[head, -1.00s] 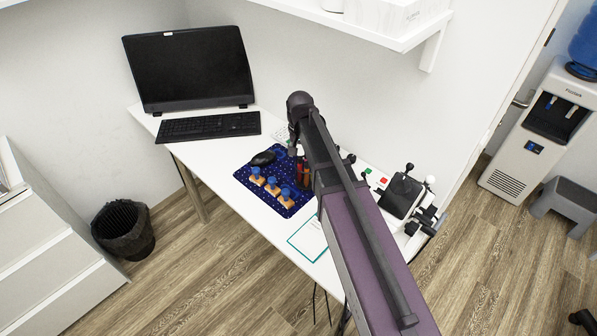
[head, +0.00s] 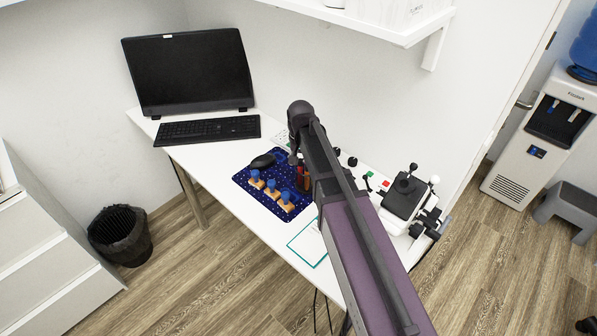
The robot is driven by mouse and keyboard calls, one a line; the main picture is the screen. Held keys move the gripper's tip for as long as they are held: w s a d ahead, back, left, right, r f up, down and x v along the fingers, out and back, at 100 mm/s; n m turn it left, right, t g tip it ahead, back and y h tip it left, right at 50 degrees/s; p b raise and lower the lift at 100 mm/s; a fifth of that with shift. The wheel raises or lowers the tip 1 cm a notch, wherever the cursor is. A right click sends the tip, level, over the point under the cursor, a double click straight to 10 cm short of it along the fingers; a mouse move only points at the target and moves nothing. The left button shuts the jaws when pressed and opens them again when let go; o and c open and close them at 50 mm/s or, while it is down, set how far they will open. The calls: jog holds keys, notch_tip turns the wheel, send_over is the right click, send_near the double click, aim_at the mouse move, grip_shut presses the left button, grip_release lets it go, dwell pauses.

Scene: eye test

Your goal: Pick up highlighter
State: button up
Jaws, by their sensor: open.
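I cannot make out a highlighter for certain in the head view. My arm reaches over the white desk (head: 225,190) from the lower right and hides part of it. My gripper (head: 293,157) shows only as a small dark part below the arm's far end, close to the right edge of the blue mat (head: 243,181). Its fingers are mostly hidden, and I see nothing held in it. Small reddish-brown items (head: 303,177) stand beside the arm at the mat's right side; they are too small to name.
The mat carries a black mouse (head: 262,161) and several blue-topped wooden stamps (head: 272,187). A keyboard (head: 208,129) and monitor (head: 188,70) stand at the back left. A teal-edged paper (head: 310,243) lies in front. A black-and-white device (head: 405,195) stands right. A shelf (head: 385,30) overhangs.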

grip_shut()
jog(key=shift+r, duration=0.2)
dwell(0.3)
notch_tip(320, 180, up, 18)
jog(key=p, duration=1.8)
jog(key=shift+f, duration=0.2)
jog(key=shift+f, duration=0.1)
jog(key=shift+f+b, duration=0.9)
jog(key=shift+b, duration=0.1)
